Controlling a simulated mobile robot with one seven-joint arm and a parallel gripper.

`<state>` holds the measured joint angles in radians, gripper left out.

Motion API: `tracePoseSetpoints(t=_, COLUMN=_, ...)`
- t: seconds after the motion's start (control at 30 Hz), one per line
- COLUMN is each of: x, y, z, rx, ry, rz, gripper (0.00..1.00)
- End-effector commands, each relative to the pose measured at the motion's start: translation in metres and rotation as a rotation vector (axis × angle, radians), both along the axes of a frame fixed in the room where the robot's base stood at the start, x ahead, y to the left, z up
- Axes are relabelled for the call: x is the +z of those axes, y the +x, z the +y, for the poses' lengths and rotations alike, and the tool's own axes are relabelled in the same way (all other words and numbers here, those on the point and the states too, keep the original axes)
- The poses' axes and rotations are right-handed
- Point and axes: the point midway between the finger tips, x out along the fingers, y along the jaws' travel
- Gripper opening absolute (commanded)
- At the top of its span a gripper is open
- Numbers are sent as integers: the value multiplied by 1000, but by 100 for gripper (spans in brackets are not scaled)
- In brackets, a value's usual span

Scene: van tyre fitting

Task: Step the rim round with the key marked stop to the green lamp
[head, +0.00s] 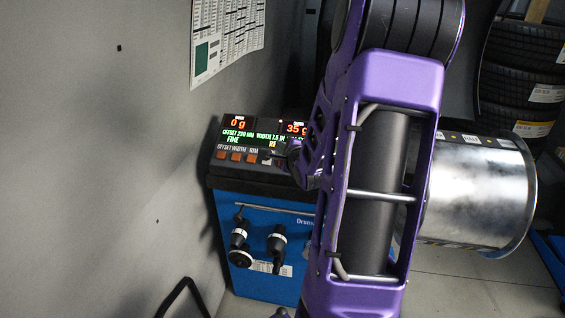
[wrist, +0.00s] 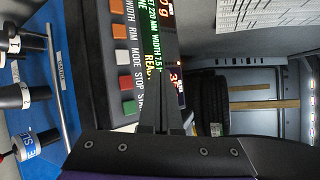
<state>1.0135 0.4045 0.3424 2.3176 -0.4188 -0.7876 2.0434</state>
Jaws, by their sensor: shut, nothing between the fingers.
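The balancer's key panel (head: 232,170) shows in the head view, its right part hidden by my purple arm. In the wrist view, seen turned sideways, the red key (wrist: 127,82) lies beside the label STOP, between a pale key (wrist: 123,57) and a green key (wrist: 130,106). My gripper (wrist: 164,100) is shut and empty. Its dark fingers overlap the display edge in that view, to the right of the red key; I see no contact with it. The silver rim (head: 480,195) sits right of my arm in the head view. I cannot make out a green lamp.
The display (head: 250,133) shows red numbers and green and yellow text. Blue cabinet (head: 260,215) below carries black tools on its front. A grey wall (head: 110,160) with a chart (head: 228,35) stands left. Stacked tyres (head: 525,60) stand at the back right.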

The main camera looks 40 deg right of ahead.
Motion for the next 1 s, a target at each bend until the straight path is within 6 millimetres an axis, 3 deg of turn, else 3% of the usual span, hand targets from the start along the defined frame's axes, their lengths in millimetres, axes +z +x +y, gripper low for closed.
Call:
tracePoseSetpoints(t=0.37, x=-4, y=1, z=-1, rx=0, ry=-1, rz=0, gripper=0)
tracePoseSetpoints(t=1.0, x=-69, y=26, z=-31, rx=0, ry=-1, rz=2, gripper=0)
